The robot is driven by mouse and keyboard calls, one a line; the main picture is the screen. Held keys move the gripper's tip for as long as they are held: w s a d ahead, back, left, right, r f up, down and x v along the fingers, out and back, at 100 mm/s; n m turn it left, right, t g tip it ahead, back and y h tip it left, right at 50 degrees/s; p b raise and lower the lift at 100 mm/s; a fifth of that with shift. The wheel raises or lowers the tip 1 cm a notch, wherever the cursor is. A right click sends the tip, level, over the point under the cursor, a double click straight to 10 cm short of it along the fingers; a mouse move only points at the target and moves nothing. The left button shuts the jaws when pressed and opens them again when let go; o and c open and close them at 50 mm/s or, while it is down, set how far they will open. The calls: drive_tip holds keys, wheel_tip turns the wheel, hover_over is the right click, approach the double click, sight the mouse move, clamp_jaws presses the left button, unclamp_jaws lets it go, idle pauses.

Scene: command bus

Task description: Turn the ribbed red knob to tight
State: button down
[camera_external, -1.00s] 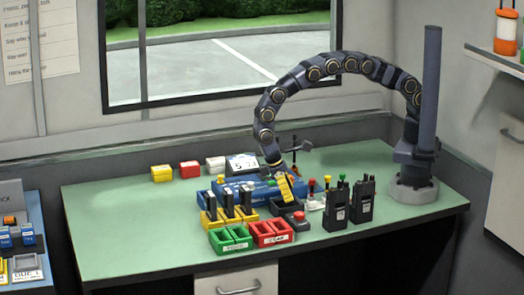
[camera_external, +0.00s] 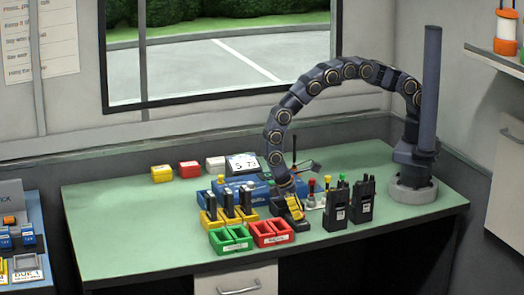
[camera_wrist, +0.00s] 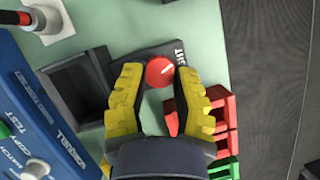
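The red knob (camera_wrist: 160,72) sits on a dark box (camera_wrist: 153,54) in the wrist view. A short white mark on its top points up and right, toward white lettering (camera_wrist: 180,52) that is partly cut off and reads like the end of "TIGHT". Ribbing on its side cannot be made out. My gripper (camera_wrist: 158,73) is open, with one yellow finger on each side of the knob; I cannot tell if they touch it. In the external view, my gripper (camera_external: 294,209) points down at the dark box, and the knob is largely hidden by it.
A dark empty tray (camera_wrist: 78,85) and a blue case (camera_wrist: 38,120) lie left of the knob in the wrist view. Red bins (camera_external: 270,233) and green bins (camera_external: 230,238) stand close by. Two black radios (camera_external: 362,200) stand to the right. The left bench top (camera_external: 120,225) is clear.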

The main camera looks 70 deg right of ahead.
drive_tip(key=shift+d+m+y, duration=0.1)
drive_tip(key=shift+m+y, duration=0.6)
drive_tip(key=shift+m, duration=0.9)
drive_tip(key=shift+f, duration=0.1)
drive_tip(key=c, duration=0.7)
unclamp_jaws()
drive_tip(key=v, duration=1.2)
drive_tip(key=shift+w, duration=0.15)
